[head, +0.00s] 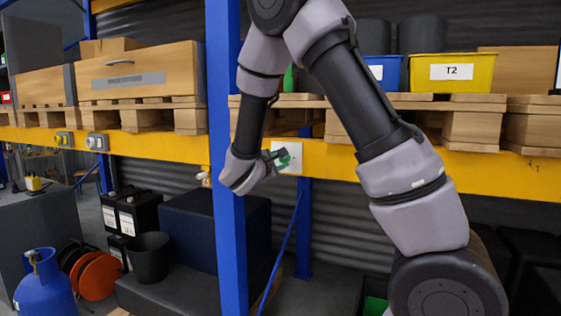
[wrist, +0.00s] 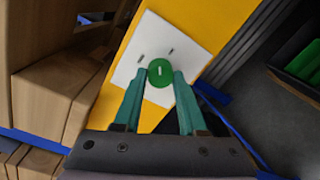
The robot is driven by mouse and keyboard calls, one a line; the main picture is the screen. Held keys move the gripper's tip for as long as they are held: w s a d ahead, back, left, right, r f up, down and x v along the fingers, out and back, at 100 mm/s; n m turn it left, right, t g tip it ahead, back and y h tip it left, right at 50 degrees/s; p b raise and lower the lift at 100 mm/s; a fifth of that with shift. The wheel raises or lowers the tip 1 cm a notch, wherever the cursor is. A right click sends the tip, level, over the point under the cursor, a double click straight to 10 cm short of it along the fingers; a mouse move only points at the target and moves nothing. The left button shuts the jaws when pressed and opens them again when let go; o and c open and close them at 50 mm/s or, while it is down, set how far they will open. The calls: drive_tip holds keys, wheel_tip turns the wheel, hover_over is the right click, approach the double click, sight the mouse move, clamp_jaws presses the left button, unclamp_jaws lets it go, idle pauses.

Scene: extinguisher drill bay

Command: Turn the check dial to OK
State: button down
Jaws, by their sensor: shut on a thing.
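The check dial (wrist: 158,72) is a round green knob with a short white line on its face. It sits on a white plate (wrist: 188,45) with two dark marks on it. My gripper (wrist: 158,82) has its two teal fingers on either side of the dial and is shut on it. In the head view, my gripper (head: 277,158) is at the white plate (head: 292,152) on the yellow beam, just right of the blue post. The dial is mostly hidden there, and I cannot read its setting.
The blue post (head: 228,200) stands close left of my gripper. The yellow beam (head: 330,156) runs under a shelf with pallets, a yellow T2 bin (head: 452,73) and a blue bin (head: 384,72). Other switches (head: 97,143) are far left. A blue gas cylinder (head: 44,285) stands lower left.

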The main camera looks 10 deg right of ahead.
drive_tip(key=shift+m+y, duration=0.3)
drive_tip(key=shift+m, duration=3.3)
drive_tip(key=shift+c, duration=2.4)
unclamp_jaws()
drive_tip(key=shift+s, duration=0.1)
drive_tip(key=v, duration=1)
drive_tip(key=shift+s+a, duration=0.2)
drive_tip(key=shift+s, duration=0.1)
